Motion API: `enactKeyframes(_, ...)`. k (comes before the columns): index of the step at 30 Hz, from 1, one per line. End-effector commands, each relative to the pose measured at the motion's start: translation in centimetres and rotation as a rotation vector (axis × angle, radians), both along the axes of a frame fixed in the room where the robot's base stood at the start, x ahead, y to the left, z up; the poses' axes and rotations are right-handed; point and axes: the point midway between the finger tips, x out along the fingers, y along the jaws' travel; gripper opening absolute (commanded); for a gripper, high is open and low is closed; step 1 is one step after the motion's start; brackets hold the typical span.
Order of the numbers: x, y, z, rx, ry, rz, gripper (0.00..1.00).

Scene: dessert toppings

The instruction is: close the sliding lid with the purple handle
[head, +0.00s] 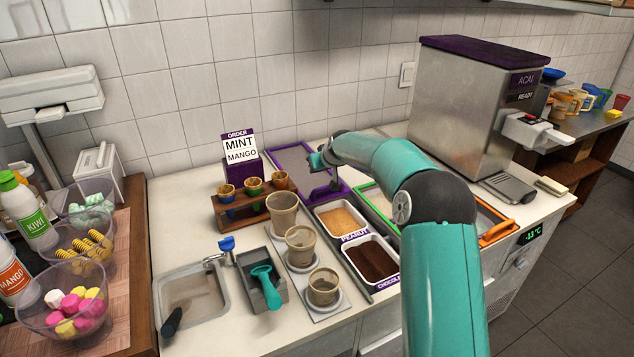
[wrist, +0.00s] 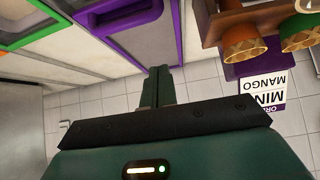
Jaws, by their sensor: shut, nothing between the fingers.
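The purple-framed sliding lid (head: 290,163) has a grey panel and lies at the back of the counter, behind the peanut and chocolate tubs. In the wrist view, which looks upside down, the lid's grey panel (wrist: 140,38) and purple frame fill the top middle. My gripper (head: 315,160) is over the far part of the lid, near the wall. Its fingers (wrist: 160,73) are shut together and empty, beside the frame's edge in the picture. Whether they touch the frame I cannot tell.
A wooden cone holder (head: 240,209) and the order sign (head: 240,152) stand left of the lid. A green-framed lid (head: 372,195) and an orange handle (head: 497,233) are to the right. The steel acai machine (head: 460,105) stands behind. Cups stand in front of the lid.

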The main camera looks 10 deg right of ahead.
Motion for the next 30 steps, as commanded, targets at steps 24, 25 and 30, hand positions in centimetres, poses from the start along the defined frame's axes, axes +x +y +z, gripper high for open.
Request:
enactKeyframes(24, 6.1, 2.5, -6.8, 0.0, 0.001, 0.005, 0.0)
enactKeyframes(25, 6.3, 2.5, -6.9, 0.0, 0.001, 0.005, 0.0)
enactKeyframes(30, 6.1, 2.2, -7.3, 0.0, 0.002, 0.004, 0.0)
